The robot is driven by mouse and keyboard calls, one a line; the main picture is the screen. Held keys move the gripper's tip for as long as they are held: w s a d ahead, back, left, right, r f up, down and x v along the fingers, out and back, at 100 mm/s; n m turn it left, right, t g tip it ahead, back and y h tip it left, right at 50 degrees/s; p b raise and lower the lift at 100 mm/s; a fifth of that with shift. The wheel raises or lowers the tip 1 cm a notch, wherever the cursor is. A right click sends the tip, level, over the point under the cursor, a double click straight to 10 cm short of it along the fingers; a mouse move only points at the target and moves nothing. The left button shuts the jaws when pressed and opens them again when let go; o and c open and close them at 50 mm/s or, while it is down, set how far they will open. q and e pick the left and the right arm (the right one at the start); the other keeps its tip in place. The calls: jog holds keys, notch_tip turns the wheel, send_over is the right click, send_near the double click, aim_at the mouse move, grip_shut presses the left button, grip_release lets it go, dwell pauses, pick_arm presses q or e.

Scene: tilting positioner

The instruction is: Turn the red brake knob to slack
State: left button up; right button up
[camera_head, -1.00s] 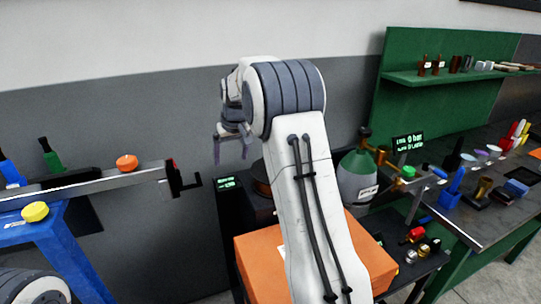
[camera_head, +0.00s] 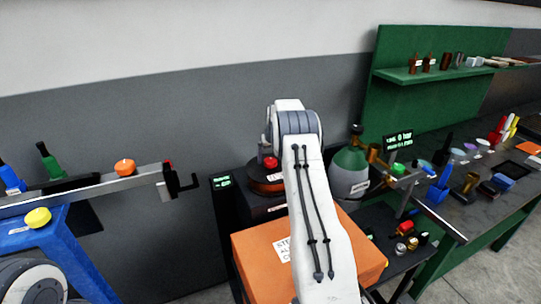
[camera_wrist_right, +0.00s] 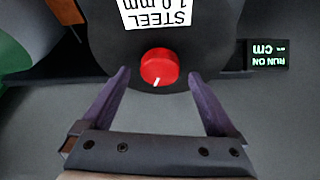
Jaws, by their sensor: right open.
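The red brake knob (camera_wrist_right: 159,68) shows in the right wrist view, round, with a white mark on its lower side. It sits on the dark face of a wire spool (camera_wrist_right: 105,40) with a white "STEEL 1.0 mm" label, upside down in this view. In the head view the knob (camera_head: 270,162) is on top of the reel, just left of my right forearm. My right gripper (camera_wrist_right: 159,74) is open, with one purple finger on each side of the knob and visible gaps to both. In the head view my wrist hides the fingers. My left gripper is out of view.
A small green-lettered display (camera_wrist_right: 266,53) stands beside the spool. An orange box (camera_head: 262,250) is below it. A grey-green gas cylinder (camera_head: 349,172) stands close to the right of my right arm. A rail with a black crank (camera_head: 182,184) is at the left.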

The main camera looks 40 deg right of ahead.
jog(key=shift+w+f, duration=0.15)
jog(key=shift+f, duration=0.25)
jog(key=shift+c, duration=0.3)
jog(key=c, duration=1.3)
jog(key=shift+d+f+n+y+b, duration=0.2)
jog(key=shift+n+y+b, duration=0.2)
jog(key=shift+n+b, duration=0.55)
jog(key=shift+r+n+y, duration=0.2)
jog(key=shift+n+y, duration=0.3)
jog(key=shift+n, duration=0.95)
jog(key=o, duration=1.4)
jog(key=shift+c, duration=0.2)
jog(key=shift+r+t, duration=0.1)
jog(key=shift+t, duration=0.2)
